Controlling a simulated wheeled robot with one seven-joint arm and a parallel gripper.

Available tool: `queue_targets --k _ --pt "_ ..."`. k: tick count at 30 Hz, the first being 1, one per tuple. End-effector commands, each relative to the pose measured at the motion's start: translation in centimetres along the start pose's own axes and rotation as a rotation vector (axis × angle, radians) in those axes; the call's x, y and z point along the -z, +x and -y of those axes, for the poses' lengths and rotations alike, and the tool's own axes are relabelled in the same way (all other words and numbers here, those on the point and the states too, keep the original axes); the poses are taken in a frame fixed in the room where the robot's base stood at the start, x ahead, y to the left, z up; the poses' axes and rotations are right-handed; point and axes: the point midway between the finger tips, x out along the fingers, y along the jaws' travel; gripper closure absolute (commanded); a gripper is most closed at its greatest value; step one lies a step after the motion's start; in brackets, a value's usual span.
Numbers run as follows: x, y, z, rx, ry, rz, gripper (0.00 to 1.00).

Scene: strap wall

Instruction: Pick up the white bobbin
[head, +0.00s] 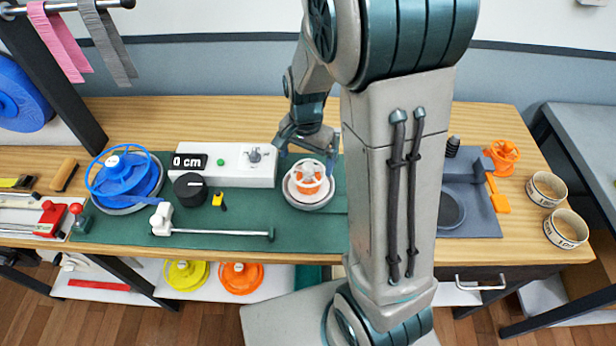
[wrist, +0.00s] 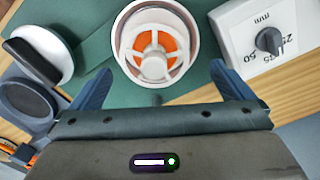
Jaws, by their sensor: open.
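The white bobbin (head: 309,173) sits on a round pale base on the green mat, with its spoked top upward. Orange shows between its spokes. In the wrist view the white bobbin (wrist: 153,67) lies just beyond the fingertips, roughly centred between them and slightly to the left. My gripper (head: 308,144) is open and empty, above and behind the bobbin in the head view. Both fingers of my gripper (wrist: 161,70) show spread apart in the wrist view. I see no contact, and the exact height gap is hard to tell.
A white control box (head: 230,165) with a black knob stands left of the bobbin. A grey tray (head: 470,205), an orange spool (head: 503,154) and two strap rolls (head: 546,188) are right of my arm.

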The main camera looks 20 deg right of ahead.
Motion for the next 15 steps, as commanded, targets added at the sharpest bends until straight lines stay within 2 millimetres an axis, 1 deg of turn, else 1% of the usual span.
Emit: queue_targets --k 1,7,12,15 --pt "0.0 0.5 -0.1 -0.001 0.0 0.001 0.0" --pt "0.0 1.6 -0.2 -0.001 0.0 0.001 0.0" --pt "-0.1 3.8 -0.8 -0.003 0.001 0.002 0.0" --pt "-0.1 5.1 -0.7 -0.002 0.0 0.001 0.0"
